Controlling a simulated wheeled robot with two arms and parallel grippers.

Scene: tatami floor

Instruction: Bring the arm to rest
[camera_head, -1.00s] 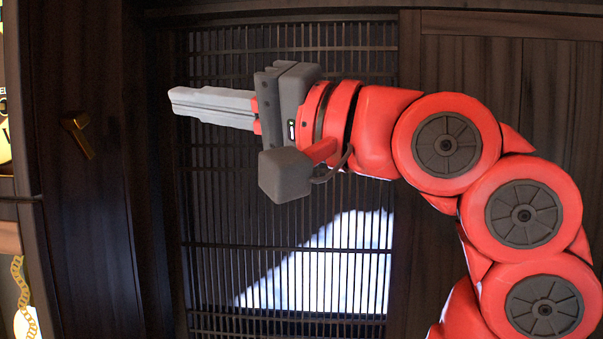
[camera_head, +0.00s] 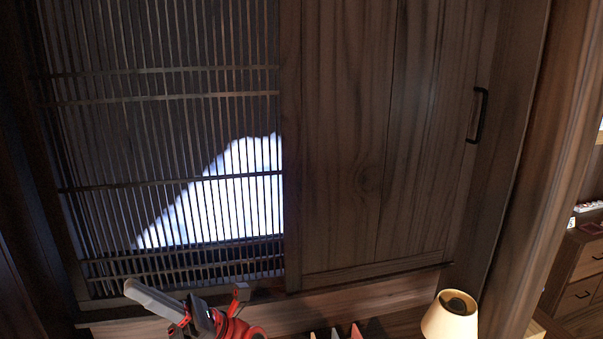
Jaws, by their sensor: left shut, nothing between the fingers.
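My left gripper (camera_head: 136,290) is low at the left of the head view, with its grey fingers together, empty, and pointing to the upper left. The red wrist behind it shows at the bottom edge, and the rest of that arm is out of the frame. The gripper appears in front of the foot of the slatted panel (camera_head: 120,150); I cannot tell how far it stands from it. My right gripper is not in view.
A wooden door (camera_head: 390,130) with a black handle (camera_head: 478,115) stands right of the slats. A cream lamp (camera_head: 450,318) is at the bottom right of centre. A drawer cabinet (camera_head: 585,270) stands at the far right. Small pointed items show at the bottom edge.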

